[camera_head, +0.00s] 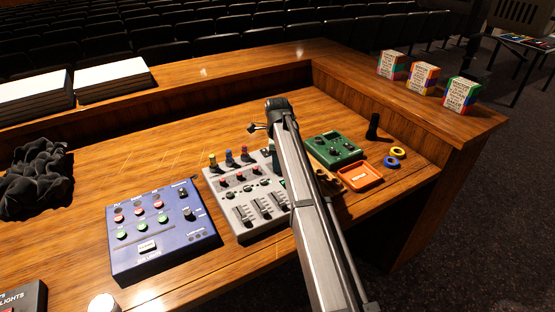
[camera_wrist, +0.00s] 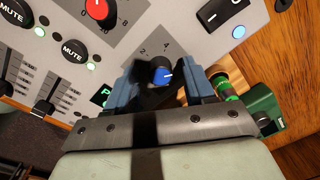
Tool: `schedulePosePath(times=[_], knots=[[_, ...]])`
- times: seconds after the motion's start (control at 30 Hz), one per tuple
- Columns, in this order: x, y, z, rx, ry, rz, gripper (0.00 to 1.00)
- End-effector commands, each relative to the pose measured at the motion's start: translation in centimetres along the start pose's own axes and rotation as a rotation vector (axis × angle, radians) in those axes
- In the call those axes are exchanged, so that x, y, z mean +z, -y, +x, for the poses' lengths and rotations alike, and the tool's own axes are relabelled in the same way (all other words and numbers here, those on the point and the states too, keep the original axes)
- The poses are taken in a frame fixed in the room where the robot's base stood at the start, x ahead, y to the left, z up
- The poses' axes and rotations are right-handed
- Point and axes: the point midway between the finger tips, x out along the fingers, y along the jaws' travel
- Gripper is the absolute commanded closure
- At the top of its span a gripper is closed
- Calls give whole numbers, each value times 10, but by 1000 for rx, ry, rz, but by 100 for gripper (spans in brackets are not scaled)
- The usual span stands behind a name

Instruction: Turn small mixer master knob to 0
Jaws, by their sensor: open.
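The small mixer (camera_head: 247,223) is a light grey panel with faders, buttons and small knobs, left of my arm in the head view. The wrist view shows its panel (camera_wrist: 190,32) up close. A blue knob (camera_wrist: 160,73) with a white pointer mark sits in a printed dial; the numbers 2 and 4 show. The pointer faces roughly right. No master label is readable. My gripper (camera_wrist: 164,74) is open, with one finger on each side of the blue knob; whether they touch it I cannot tell. My arm hides the fingers in the head view.
A red knob (camera_wrist: 100,9), mute buttons (camera_wrist: 76,50) and a rocker switch (camera_wrist: 222,9) lie near the fingers. Plugs (camera_wrist: 226,88) stand close to the right finger. A blue control box (camera_head: 160,240) stands left of the mixer, a green box (camera_head: 333,149) right.

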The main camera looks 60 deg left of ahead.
Motion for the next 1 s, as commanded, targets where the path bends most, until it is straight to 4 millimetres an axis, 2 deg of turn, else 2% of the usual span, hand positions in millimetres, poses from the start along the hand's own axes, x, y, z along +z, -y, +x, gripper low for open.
schedulePosePath(times=[0.17,0.7,1.0], knots=[[0,0,0,0,0,0,47],[0,0,0,0,0,0,98],[0,0,0,0,1,-27,100]])
